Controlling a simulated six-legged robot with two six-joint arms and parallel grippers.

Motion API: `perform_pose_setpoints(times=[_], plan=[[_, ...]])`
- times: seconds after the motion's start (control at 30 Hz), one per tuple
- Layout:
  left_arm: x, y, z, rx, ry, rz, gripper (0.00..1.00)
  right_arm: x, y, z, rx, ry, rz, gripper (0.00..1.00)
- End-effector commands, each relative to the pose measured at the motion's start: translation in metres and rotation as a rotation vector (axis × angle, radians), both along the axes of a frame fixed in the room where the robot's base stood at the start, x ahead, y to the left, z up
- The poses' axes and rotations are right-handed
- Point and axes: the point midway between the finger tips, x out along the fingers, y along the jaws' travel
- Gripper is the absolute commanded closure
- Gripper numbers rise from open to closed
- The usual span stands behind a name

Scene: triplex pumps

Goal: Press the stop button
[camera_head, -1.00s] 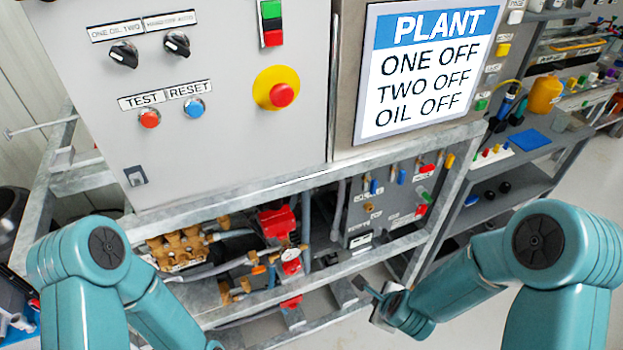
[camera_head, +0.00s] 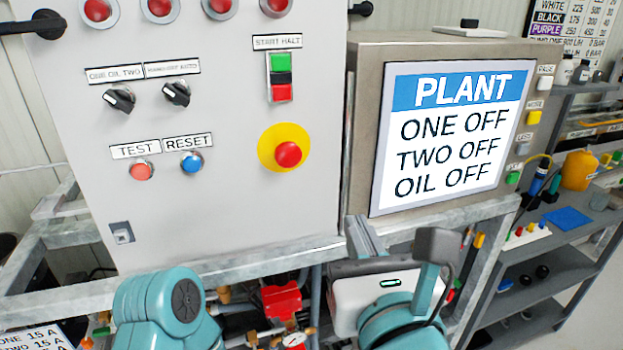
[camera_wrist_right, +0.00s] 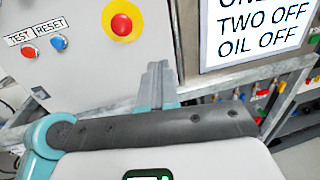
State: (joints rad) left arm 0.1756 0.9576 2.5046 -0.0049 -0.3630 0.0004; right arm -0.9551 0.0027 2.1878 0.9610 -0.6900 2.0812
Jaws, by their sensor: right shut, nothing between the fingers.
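A red mushroom button (camera_head: 288,154) on a round yellow plate (camera_head: 266,145) is on the front of the grey control cabinet (camera_head: 215,210). It also shows in the right wrist view (camera_wrist_right: 121,24). Above it, under a START HALT label (camera_head: 277,41), are a green button (camera_head: 278,62) and a red button (camera_head: 282,93) with black between them. My right gripper (camera_head: 362,235) is shut and empty, below and right of the mushroom button, apart from it. Its closed fingers (camera_wrist_right: 157,84) point up toward the cabinet in the right wrist view. My left gripper is out of view.
Two black knobs, a red TEST button (camera_head: 141,171) and a blue RESET button (camera_head: 192,163) are left on the cabinet. A PLANT screen (camera_head: 455,135) reads ONE OFF, TWO OFF, OIL OFF. A metal frame rail (camera_head: 225,257) runs below. Shelves (camera_head: 555,270) stand at right.

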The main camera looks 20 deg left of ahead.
Motion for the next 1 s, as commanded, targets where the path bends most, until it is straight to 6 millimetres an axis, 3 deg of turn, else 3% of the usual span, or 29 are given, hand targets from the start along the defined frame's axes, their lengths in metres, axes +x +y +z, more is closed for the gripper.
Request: perform_pose_setpoints(times=[0.1, 0.2, 0.57, 0.77, 1.0], plan=[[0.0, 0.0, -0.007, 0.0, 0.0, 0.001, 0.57, -0.029, 0.016, 0.015, 0.028, -0.046, 0.069, 1.0], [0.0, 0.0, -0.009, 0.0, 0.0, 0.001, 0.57, -0.041, 0.025, 0.02, 0.034, -0.061, 0.102, 1.0], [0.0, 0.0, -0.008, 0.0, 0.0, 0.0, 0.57, -0.043, 0.028, 0.021, 0.031, -0.064, 0.112, 1.0], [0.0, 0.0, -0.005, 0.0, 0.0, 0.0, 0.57, -0.027, 0.036, 0.022, 0.029, -0.062, 0.107, 1.0], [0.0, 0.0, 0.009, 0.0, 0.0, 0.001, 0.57, 0.017, 0.061, 0.028, 0.027, -0.062, 0.106, 1.0]])
